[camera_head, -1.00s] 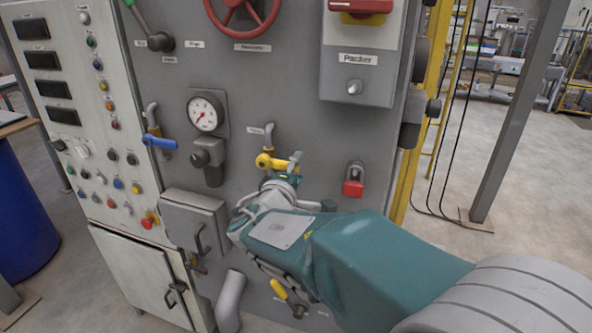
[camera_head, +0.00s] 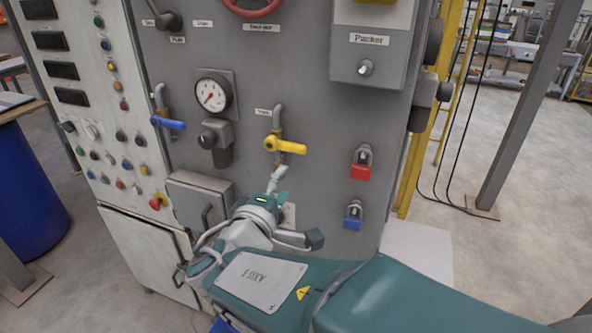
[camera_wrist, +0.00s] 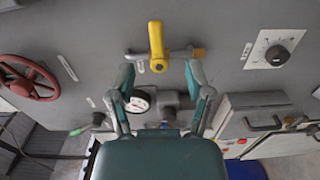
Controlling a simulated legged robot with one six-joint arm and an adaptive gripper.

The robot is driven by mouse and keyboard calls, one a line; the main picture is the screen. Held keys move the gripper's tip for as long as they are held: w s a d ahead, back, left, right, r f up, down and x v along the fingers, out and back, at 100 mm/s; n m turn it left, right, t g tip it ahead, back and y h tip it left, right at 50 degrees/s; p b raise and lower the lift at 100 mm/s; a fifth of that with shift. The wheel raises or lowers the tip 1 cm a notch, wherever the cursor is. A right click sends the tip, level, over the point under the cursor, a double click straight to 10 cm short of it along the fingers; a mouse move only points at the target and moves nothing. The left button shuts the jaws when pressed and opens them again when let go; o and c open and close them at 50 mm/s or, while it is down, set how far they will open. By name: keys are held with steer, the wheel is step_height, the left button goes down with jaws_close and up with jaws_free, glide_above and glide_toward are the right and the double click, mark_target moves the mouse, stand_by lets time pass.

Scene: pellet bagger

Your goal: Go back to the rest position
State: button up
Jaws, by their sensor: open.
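My gripper (camera_head: 278,180) is in front of the grey machine panel (camera_head: 310,70), just below the yellow valve handle (camera_head: 288,146). In the wrist view its two fingers stand wide apart (camera_wrist: 160,76) with nothing between them. The yellow handle (camera_wrist: 156,45) shows beyond the fingertips, apart from them. In the head view the handle points right, across its vertical pipe. My teal arm reaches in from the lower right and hides the lower panel.
A blue-handled valve (camera_head: 168,122) and a gauge (camera_head: 213,92) are at the left. A blue barrel (camera_head: 30,205) stands far left. Open floor (camera_head: 540,190) lies at the right.

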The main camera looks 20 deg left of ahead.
steer(key=d+f+m+g+h, duration=0.3)
steer(key=d+m+g+h, duration=0.35)
steer(key=d, duration=1.65)
steer(key=s+d+f+m+g+y, duration=0.2)
steer(key=s+d+m+g+y, duration=0.1)
steer(key=s, duration=0.4)
steer(key=s+d+f+m+g+y, duration=0.3)
steer(key=s+d+m+y, duration=0.2)
steer(key=s+m, duration=0.2)
steer(key=shift+s+d, duration=0.35)
steer(key=shift+s, duration=0.2)
steer(key=shift+m, duration=0.25)
steer(key=shift+c, duration=0.6)
steer(key=shift+a, duration=0.1)
